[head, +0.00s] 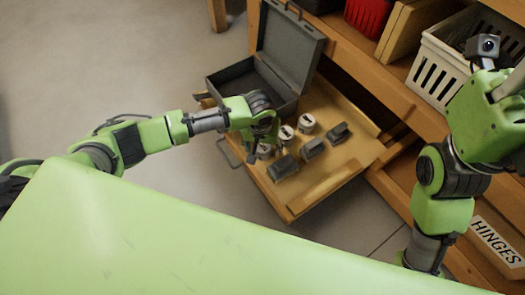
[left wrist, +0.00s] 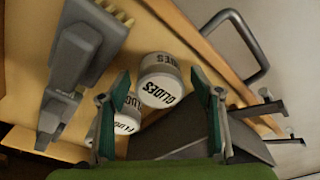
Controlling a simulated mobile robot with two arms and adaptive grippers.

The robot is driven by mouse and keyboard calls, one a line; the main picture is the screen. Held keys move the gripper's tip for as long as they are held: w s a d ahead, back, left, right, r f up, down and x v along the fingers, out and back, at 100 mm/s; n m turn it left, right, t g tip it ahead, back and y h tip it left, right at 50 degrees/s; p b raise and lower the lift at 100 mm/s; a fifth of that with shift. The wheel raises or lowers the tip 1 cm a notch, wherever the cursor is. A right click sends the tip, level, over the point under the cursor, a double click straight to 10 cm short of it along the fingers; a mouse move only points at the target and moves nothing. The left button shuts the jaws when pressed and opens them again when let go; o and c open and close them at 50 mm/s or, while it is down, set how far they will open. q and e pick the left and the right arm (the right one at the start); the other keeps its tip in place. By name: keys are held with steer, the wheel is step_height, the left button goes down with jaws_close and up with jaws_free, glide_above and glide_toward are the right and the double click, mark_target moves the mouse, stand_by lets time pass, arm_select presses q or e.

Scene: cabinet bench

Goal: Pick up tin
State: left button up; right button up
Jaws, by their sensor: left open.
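Several small white tins with dark lettering stand in the open wooden drawer; one tin (head: 306,123) is at the back and another tin (head: 286,133) is nearer my left gripper (head: 262,139). My left gripper is open above the drawer and partly hides a third tin (head: 265,151). In the left wrist view, a tin lettered "GLIDES" (left wrist: 160,88) lies between and beyond the open fingers. A second tin, which seems to read "PLUGS" (left wrist: 128,118), is partly hidden by the left-hand finger. My right arm shows at the right, but its fingers do not.
Dark grey blocky items (head: 283,167) lie in the drawer (head: 325,187) beside the tins. An open grey metal box (head: 245,82) with a raised lid stands at its back left. A white slotted basket (head: 437,67) and red bin (head: 371,17) sit on the shelf.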

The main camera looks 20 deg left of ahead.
arm_select(q)
steer(key=c, duration=1.3)
steer(key=shift+r, duration=0.15)
